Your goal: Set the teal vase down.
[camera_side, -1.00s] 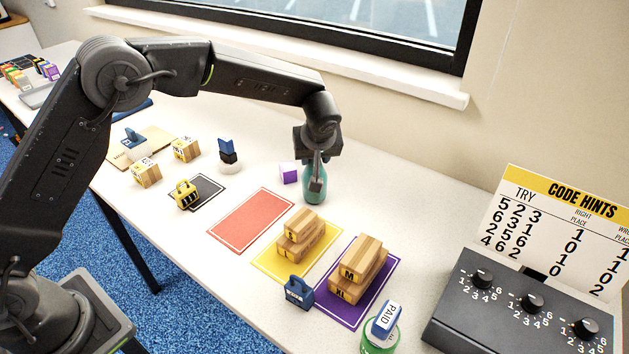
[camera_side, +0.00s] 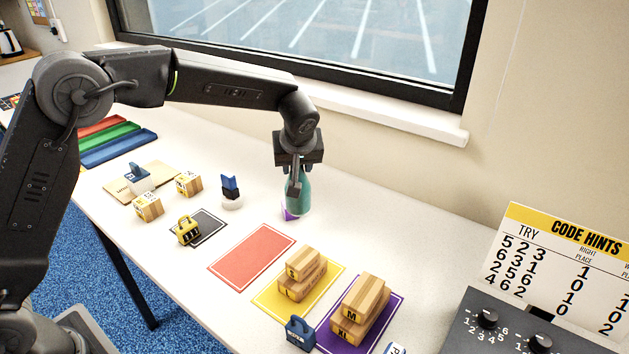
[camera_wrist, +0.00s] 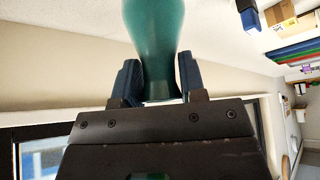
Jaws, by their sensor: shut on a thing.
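The teal vase (camera_side: 304,197) is upright in my gripper (camera_side: 295,192) in the side view, over the back part of the table. In the wrist view the vase (camera_wrist: 155,35) sits between the two dark fingers of my gripper (camera_wrist: 157,68), which are shut on its narrower part. The vase appears to be off the table, though the gap under it is hard to judge.
Red (camera_side: 252,257), yellow (camera_side: 267,299) and purple (camera_side: 328,338) mats lie in front, the last two bearing wooden blocks. White table right of the vase is clear.

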